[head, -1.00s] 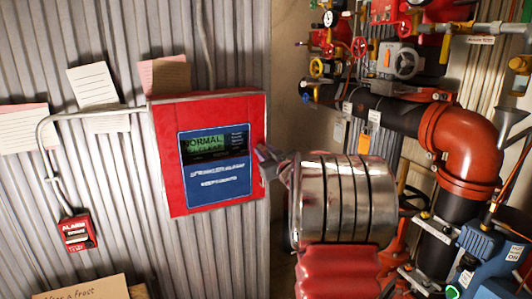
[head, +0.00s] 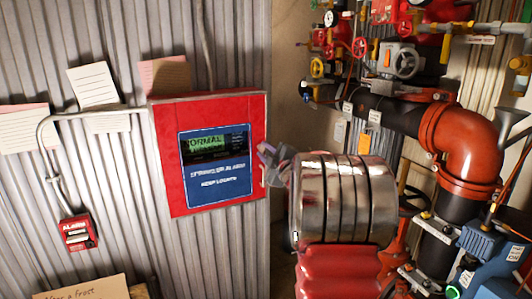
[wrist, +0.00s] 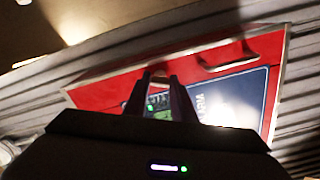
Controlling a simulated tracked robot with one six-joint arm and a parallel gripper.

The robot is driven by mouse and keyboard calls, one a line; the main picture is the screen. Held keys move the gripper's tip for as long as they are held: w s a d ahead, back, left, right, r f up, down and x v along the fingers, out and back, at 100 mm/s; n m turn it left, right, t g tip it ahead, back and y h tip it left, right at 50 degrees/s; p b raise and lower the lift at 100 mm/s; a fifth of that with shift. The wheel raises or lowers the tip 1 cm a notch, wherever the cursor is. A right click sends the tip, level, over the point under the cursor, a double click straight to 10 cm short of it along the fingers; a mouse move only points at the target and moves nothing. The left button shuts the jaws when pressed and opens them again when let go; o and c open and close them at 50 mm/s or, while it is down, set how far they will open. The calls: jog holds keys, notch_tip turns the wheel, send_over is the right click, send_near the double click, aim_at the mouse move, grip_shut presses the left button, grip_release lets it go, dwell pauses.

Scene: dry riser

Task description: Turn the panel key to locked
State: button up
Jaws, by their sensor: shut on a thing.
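The red sprinkler alarm panel (head: 158,150) hangs on the corrugated wall at the left of centre in the head view. Its blue face has a green display reading NORMAL. My gripper (head: 264,155) is at the panel's right edge, its body mostly behind my arm. The panel (wrist: 110,90) fills the middle of the wrist view, with a metal handle (wrist: 228,60) on it. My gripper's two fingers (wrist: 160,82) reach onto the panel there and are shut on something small. The key is not clearly visible; the fingers hide that spot.
A small red alarm box (head: 77,232) is on the wall at lower left, joined by a grey conduit. Paper notes (head: 95,85) hang above it. Black and orange pipes (head: 465,145) with valves and a blue machine (head: 485,250) crowd the right side.

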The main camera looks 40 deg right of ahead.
jog(key=n, duration=0.5)
jog(key=shift+a+f, duration=0.15)
dwell(0.4)
jog(key=o, duration=1.1)
jog(key=shift+c, duration=0.2)
jog(key=shift+s, duration=0.1)
jog(key=v, duration=1.3)
jog(key=shift+s, duration=0.25)
jog(key=shift+a, duration=0.1)
